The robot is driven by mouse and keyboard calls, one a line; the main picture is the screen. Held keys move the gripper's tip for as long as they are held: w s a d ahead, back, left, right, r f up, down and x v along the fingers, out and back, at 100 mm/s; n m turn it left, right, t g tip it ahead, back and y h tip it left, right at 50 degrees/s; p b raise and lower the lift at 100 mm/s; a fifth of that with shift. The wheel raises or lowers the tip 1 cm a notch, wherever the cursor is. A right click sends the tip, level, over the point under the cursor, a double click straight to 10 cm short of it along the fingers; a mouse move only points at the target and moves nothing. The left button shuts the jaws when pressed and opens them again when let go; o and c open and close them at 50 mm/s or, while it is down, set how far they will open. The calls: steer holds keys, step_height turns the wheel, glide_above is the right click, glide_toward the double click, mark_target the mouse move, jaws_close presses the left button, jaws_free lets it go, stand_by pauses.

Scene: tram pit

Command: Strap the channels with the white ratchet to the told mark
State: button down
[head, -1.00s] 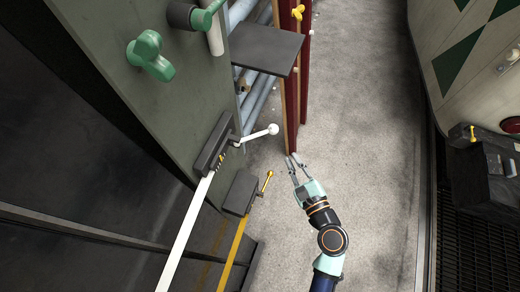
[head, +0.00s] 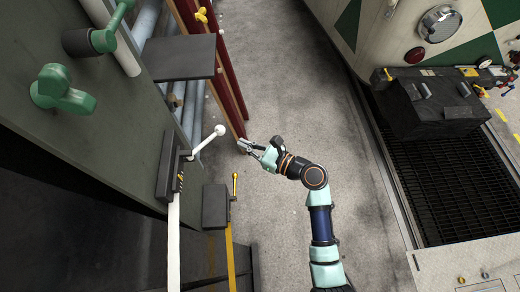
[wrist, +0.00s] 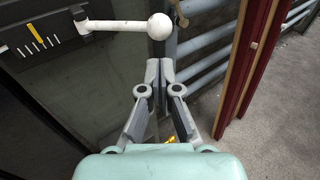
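The white ratchet (head: 167,165) is a dark housing on the green-grey panel, with a white lever (head: 205,143) ending in a white ball. A white strap (head: 174,240) runs down from it. The wrist view shows its scale (wrist: 35,38), with white ticks and yellow marks, and the lever (wrist: 120,25) pointing right. Red channels (head: 212,65) stand upright behind the lever, also at right in the wrist view (wrist: 250,65). My gripper (head: 246,145) is right of the ball, apart from it. In the wrist view its fingertips (wrist: 160,72) are together and empty, below the ball.
A second ratchet (head: 216,205) with a yellow lever and yellow strap sits just below right. A dark shelf plate (head: 180,58) juts out above. Green knobs (head: 62,92) stick out from the panel. Grey floor (head: 300,90) is open to the right, before the dark grating (head: 450,185).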

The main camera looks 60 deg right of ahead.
steer(key=w, duration=0.4)
steer(key=shift+w+r+p, duration=0.35)
steer(key=shift+w, duration=0.1)
